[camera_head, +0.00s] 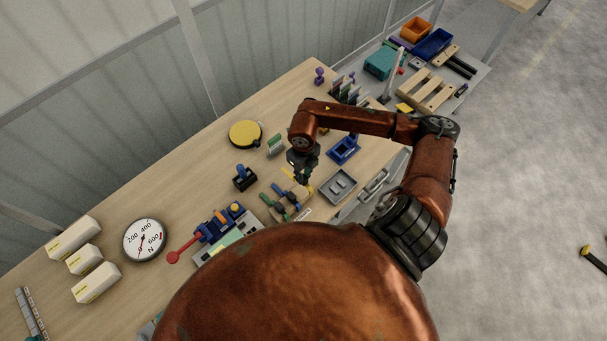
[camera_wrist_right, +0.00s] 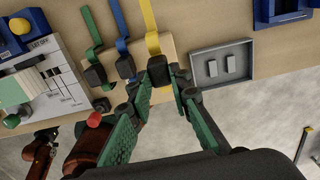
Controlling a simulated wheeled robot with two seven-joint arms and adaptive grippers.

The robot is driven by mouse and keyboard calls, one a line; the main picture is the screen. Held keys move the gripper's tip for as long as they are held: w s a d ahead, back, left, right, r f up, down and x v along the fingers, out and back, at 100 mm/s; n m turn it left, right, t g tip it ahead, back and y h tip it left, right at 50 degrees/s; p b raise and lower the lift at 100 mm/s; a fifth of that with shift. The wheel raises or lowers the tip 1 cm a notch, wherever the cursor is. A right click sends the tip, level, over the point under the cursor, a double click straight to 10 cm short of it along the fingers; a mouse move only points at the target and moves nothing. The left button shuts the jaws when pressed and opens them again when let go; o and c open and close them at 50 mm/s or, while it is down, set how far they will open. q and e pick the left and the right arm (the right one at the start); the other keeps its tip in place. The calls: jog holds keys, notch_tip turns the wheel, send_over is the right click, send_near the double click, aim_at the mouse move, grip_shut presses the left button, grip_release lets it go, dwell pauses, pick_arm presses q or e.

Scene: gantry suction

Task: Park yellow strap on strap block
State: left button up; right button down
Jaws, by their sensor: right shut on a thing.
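My right gripper (camera_head: 304,181) reaches down over the bench. In the right wrist view my right gripper (camera_wrist_right: 166,82) is shut on the dark end piece of the yellow strap (camera_wrist_right: 151,38). The yellow strap also shows beside the gripper in the head view (camera_head: 289,174). The strap block (camera_wrist_right: 136,51) is a pale wooden block, with the held end piece close over its right part. I cannot tell whether they touch. A blue strap (camera_wrist_right: 121,30) and a green strap (camera_wrist_right: 90,30), with dark end pieces, lie over the block to the left. My left gripper is not seen.
A grey tray (camera_head: 341,186) with small blocks stands right of the strap block. A blue fixture (camera_head: 343,150) is behind it. A device with a red lever (camera_head: 182,251) stands to the left. A yellow disc (camera_head: 245,134) lies further back.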

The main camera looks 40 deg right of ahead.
jog(key=shift+b, duration=0.45)
dwell(0.6)
jog(key=shift+f+b, duration=2.65)
jog(key=shift+f, duration=0.4)
jog(key=c, duration=1.7)
grip_release()
notch_tip(320, 180, up, 12)
